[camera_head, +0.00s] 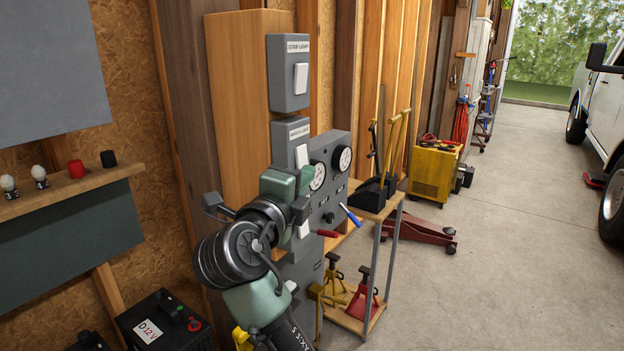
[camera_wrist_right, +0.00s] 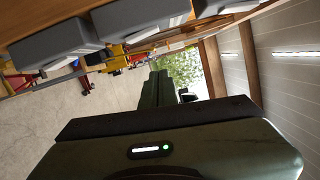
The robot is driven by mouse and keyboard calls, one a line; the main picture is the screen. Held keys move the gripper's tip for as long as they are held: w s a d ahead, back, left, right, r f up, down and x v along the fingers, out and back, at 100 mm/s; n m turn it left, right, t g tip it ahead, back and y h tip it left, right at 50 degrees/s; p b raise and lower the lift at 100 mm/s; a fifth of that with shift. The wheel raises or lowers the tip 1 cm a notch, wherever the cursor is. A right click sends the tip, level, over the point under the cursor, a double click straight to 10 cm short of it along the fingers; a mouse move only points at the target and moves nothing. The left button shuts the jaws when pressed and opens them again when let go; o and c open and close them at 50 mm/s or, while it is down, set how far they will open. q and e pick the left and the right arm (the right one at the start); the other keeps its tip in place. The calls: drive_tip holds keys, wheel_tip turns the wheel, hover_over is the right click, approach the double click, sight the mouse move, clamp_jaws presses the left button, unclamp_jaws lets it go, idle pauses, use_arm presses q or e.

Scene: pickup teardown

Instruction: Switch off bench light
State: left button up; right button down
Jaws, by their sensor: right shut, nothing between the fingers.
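A column of grey switch boxes is fixed to a wooden post. A third white rocker (camera_head: 303,230) shows lower down, partly behind my arm. My right gripper is shut and empty, in front of the column by the second box; I cannot tell whether it touches. Its fingers (camera_wrist_right: 158,90) also show in the right wrist view, beside the grey boxes. My left gripper is out of view.
A grey gauge panel (camera_head: 340,150) stands right of the switches, with red and blue handles jutting out. A small wooden stand (camera_head: 352,322) holds jack stands. A shelf (camera_head: 88,188) and battery (camera_head: 165,325) are at left.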

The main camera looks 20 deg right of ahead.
drive_tip(key=w+a+f+n+g+y, duration=0.1)
drive_tip(key=w+a+f+n+y, duration=0.15)
drive_tip(key=f+n, duration=0.75)
drive_tip(key=w+a+f+n+y, duration=0.2)
drive_tip(key=w+f+n+y, duration=0.1)
drive_tip(key=f, duration=1.4)
drive_tip(key=s+f+n+g+y, duration=0.1)
drive_tip(key=s+f+n+g, duration=0.15)
drive_tip(key=f, duration=0.75)
drive_tip(key=s+f+n+g+y, duration=0.1)
drive_tip(key=s+f+n, duration=0.25)
drive_tip(key=f, duration=0.65)
drive_tip(key=s+f+n+g+y, duration=0.15)
drive_tip(key=s+f, duration=0.25)
drive_tip(key=f, duration=0.7)
drive_tip(key=s+d+f+n+g+y, duration=0.1)
drive_tip(key=s+d+f+n+g, duration=0.15)
drive_tip(key=s+f, duration=0.85)
drive_tip(key=s+d+f+n+g+y, duration=0.1)
drive_tip(key=s+d+f+n+g, duration=0.15)
drive_tip(key=s+f, duration=0.8)
drive_tip(key=s+d+f+n+g, duration=0.1)
drive_tip(key=s+d+f+n, duration=0.1)
drive_tip(key=s, duration=1.2)
drive_tip(key=s+d+f+n+g, duration=0.1)
drive_tip(key=s+d+f, duration=0.4)
drive_tip(key=s, duration=0.9)
drive_tip(key=shift+f+n, duration=0.35)
drive_tip(key=shift+f, duration=0.2)
